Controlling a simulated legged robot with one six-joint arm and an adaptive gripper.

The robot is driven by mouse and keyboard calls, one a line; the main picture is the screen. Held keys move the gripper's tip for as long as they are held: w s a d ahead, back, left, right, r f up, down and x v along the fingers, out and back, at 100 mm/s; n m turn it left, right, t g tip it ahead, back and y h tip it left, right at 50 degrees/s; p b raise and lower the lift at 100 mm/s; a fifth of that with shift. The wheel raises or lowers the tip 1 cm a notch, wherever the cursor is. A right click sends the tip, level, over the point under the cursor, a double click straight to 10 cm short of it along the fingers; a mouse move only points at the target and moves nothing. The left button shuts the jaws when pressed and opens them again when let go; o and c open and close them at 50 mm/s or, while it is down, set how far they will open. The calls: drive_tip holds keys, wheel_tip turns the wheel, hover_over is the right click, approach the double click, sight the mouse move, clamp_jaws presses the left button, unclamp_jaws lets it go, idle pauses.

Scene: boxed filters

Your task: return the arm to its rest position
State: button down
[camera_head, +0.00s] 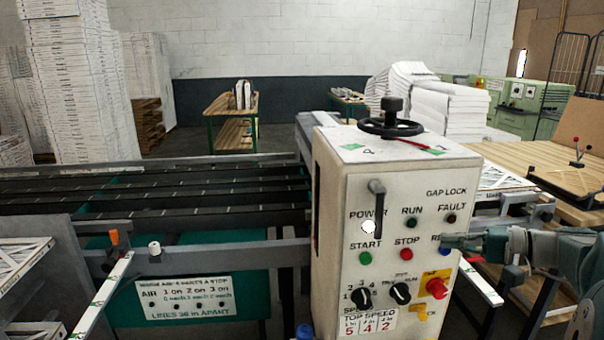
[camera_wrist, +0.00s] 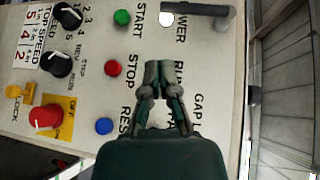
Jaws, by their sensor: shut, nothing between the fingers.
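My gripper (camera_head: 456,241) reaches in from the right in the head view, in front of the right side of a white control box (camera_head: 335,228). Its tip overlaps the edge of the blue reset button there. In the wrist view my gripper (camera_wrist: 165,72) has its fingers together and empty, over the panel face between the STOP and RUN labels. The blue button (camera_wrist: 104,126) is clear of the fingers in that view. I cannot tell whether the tips touch the panel. My arm (camera_head: 575,258) is stretched toward the box from the right edge.
The panel carries a green start button (camera_head: 365,258), a red stop button (camera_head: 407,254), a lever (camera_head: 377,205), knobs and a red emergency knob (camera_head: 437,288). A black handwheel (camera_head: 390,127) tops the box. Conveyor belts (camera_head: 160,190) lie left; a wooden table (camera_head: 540,165) lies right.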

drive_tip(key=s+a+f+n+g+h, duration=0.1)
drive_tip(key=s+a+f+g+h, duration=0.3)
drive_tip(key=a, duration=0.5)
drive_tip(key=s+a+f+n+g+h, duration=0.1)
drive_tip(key=s+a+f+g+h, duration=0.1)
drive_tip(key=s+a, duration=0.5)
drive_tip(key=s+a+f+n+t+h, duration=0.1)
drive_tip(key=s+f+n+t+h, duration=0.1)
drive_tip(key=s+f+n+h, duration=0.2)
drive_tip(key=s+h, duration=0.3)
drive_tip(key=s, duration=0.1)
drive_tip(key=shift+s+a+f+t, duration=0.25)
drive_tip(key=shift+s+f+t, duration=0.05)
drive_tip(key=shift+s+t, duration=0.1)
drive_tip(key=shift+d, duration=0.2)
drive_tip(key=shift+a, duration=0.15)
